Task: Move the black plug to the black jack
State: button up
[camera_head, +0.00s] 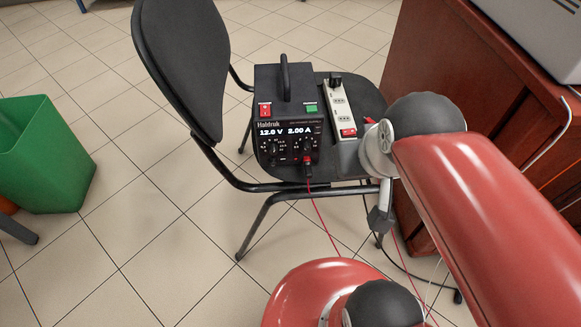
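A black power supply (288,140) stands on the seat of a black chair, its display reading 12.0 V and 2.00 A. Low on its front, a dark jack (282,161) shows at the left. To its right, a small plug (308,163) sits at the red-marked jack with a red lead hanging from it; the plug looks dark, but it is too small to tell for certain. My gripper (380,222) seems to be the grey end hanging beside the chair's right front leg, apart from the plug and jacks. Its fingers cannot be made out.
A white power strip (342,108) with a black plug on top lies right of the power supply. The chair backrest (182,60) rises at the left. A reddish-brown cabinet (440,60) stands at the right. Leads hang below the seat. A green bin (40,155) stands far left.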

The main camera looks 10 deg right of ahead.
aim_at(309, 173)
jog(key=k+l+u, duration=0.1)
jog(key=l, duration=0.3)
jog(key=l+u, duration=0.1)
jog(key=l, duration=0.3)
jog(key=k+l+u, duration=0.1)
jog(key=l, duration=0.25)
jog(key=k+l, duration=0.2)
jog(key=l, duration=0.2)
jog(key=k+l+u, duration=0.15)
jog(key=l, duration=0.2)
